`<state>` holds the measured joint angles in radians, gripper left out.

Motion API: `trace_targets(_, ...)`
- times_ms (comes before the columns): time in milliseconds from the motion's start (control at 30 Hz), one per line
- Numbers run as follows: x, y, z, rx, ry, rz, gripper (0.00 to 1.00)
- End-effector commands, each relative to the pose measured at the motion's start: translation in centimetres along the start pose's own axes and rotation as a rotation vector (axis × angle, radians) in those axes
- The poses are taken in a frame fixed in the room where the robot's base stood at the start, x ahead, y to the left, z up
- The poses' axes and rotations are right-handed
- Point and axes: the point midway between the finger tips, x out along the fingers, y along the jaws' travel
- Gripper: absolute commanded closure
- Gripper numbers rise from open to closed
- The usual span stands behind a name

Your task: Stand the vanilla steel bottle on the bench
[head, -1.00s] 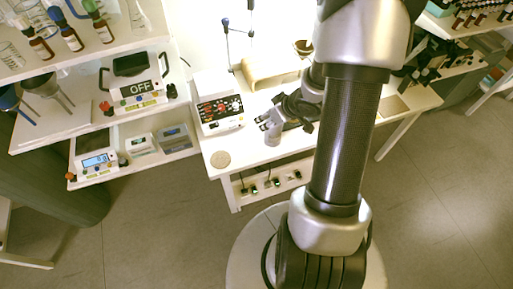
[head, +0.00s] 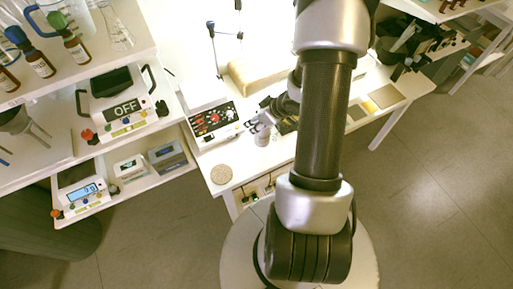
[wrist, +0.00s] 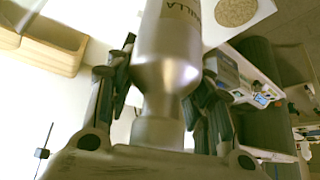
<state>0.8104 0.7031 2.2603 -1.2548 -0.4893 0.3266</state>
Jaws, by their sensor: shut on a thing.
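The steel bottle (wrist: 165,65) fills the middle of the wrist view, with its cap end towards my palm. The end of a dark label word, "LLA", shows at the top. My gripper (wrist: 163,78) is shut on it, one finger on each side. In the head view the bottle (head: 262,139) is small, below my gripper (head: 262,120), over the white bench (head: 222,156). It looks roughly upright. I cannot tell whether its base touches the bench; the base is out of the wrist view.
A round cork mat (head: 221,174) lies at the bench's front left corner. A control box (head: 214,122) with red and black knobs stands left of the bottle. A tan tray (head: 255,78) is behind.

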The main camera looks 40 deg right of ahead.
Motion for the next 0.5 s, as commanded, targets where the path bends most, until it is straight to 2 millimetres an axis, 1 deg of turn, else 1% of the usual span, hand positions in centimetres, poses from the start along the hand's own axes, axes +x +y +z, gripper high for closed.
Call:
trace_targets(33,1.8,0.0,1.2,0.003,0.000,-0.002,0.85)
trace_targets(200,5.5,0.0,3.5,0.001,0.001,-0.002,0.85)
trace_targets(333,7.5,0.0,4.7,0.001,0.001,-0.001,0.85)
trace_targets(400,8.1,0.0,5.1,0.001,0.002,0.000,0.85)
trace_targets(500,8.5,0.1,5.3,-0.001,0.003,0.001,0.85)
